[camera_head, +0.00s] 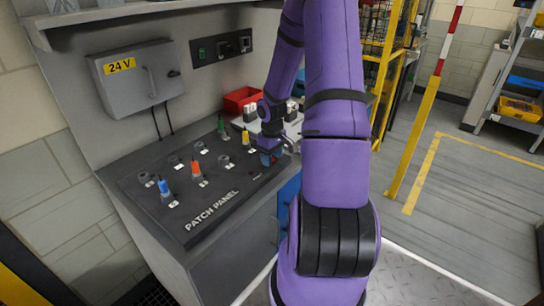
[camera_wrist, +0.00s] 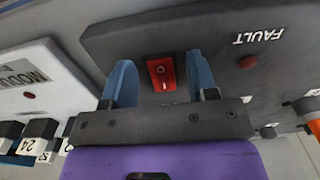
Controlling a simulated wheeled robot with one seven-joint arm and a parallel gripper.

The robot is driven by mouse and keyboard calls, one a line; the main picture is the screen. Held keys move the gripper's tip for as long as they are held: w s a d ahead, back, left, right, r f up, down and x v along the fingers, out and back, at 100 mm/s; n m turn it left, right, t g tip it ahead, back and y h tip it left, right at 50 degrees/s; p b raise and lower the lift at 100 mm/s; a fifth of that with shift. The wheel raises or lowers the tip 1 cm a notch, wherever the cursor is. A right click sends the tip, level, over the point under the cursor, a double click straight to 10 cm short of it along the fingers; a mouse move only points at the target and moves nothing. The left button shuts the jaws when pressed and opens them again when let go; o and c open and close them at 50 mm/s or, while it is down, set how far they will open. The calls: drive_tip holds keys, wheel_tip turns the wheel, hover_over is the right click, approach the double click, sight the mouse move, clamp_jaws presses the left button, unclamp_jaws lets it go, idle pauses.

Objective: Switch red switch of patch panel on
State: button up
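The patch panel (camera_head: 150,205) is a dark sloped board on the bench, lettered "PATCH PANEL", with several sockets and coloured plugs. In the wrist view, the red rocker switch (camera_wrist: 162,73) sits in the dark panel plate (camera_wrist: 125,35), with a small white mark on it. I cannot tell whether it is on or off. My gripper (camera_wrist: 160,60) is open, its two blue fingers apart with the switch showing between them. Nothing is held. In the head view, my gripper (camera_head: 271,157) is over the panel's right end, and the switch is hidden there.
A red lamp (camera_wrist: 249,61) sits beside the "FAULT" label. A white module (camera_wrist: 45,80) lies left of the fingers. Blue (camera_head: 164,188), orange (camera_head: 195,168), green (camera_head: 221,124) and yellow plugs (camera_head: 245,137) stand up from the panel. A red bin (camera_head: 240,99) stands behind.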

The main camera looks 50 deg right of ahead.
drive_tip(key=c, duration=0.9)
drive_tip(key=shift+w+r+g, duration=0.1)
drive_tip(key=shift+w+g, duration=0.05)
drive_tip(key=shift+g, duration=0.6)
drive_tip(key=shift+w+r+g, duration=0.1)
drive_tip(key=shift+g, duration=0.65)
drive_tip(key=o, duration=0.9)
drive_tip(key=shift+o, duration=0.2)
drive_tip(key=v, duration=1)
drive_tip(key=shift+w+r, duration=0.15)
drive_tip(key=shift+r, duration=0.2)
